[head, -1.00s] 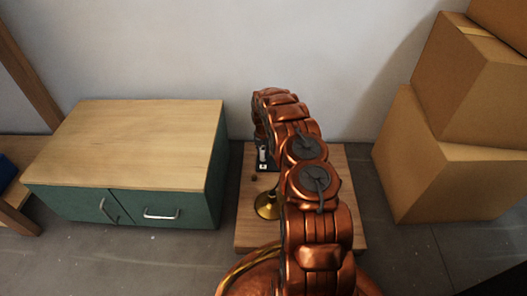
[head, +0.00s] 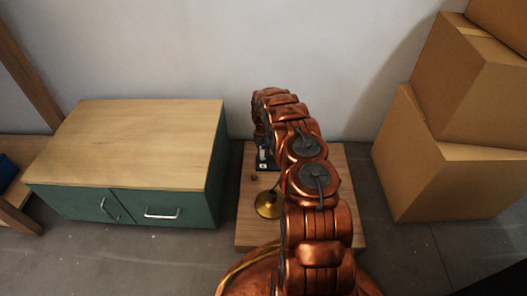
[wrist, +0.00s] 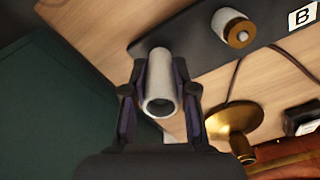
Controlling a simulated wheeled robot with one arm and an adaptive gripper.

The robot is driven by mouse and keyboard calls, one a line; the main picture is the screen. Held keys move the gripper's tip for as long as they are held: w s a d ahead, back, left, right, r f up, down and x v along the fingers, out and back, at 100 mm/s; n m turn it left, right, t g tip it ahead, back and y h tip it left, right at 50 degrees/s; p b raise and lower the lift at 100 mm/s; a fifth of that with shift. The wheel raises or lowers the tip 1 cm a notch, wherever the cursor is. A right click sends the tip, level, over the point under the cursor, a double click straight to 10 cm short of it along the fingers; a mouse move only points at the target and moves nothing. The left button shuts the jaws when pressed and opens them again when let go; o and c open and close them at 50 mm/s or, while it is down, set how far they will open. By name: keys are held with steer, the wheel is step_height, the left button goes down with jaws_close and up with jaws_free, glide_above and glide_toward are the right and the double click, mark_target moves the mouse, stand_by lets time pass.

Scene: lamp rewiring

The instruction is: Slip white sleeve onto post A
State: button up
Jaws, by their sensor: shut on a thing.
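In the wrist view my gripper (wrist: 160,100) is shut on the white sleeve (wrist: 160,78), a short hollow tube whose open end faces the camera. The sleeve's far end is over the edge of a dark terminal plate (wrist: 185,38). I cannot tell whether it touches the plate or surrounds a post. Post A and its label do not show. In the head view my arm hides most of the gripper and plate.
A brass lamp base (head: 268,205) with a dark cord stands on the wooden board (head: 250,232), close to the plate. A green cabinet (head: 130,145) with a wooden top stands at the left. Cardboard boxes (head: 450,170) stand at the right. The board's front left is bare.

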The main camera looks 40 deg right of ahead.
steer(key=shift+f, duration=0.15)
stand_by(0.5)
steer(key=o, duration=0.8)
steer(key=shift+o, duration=0.2)
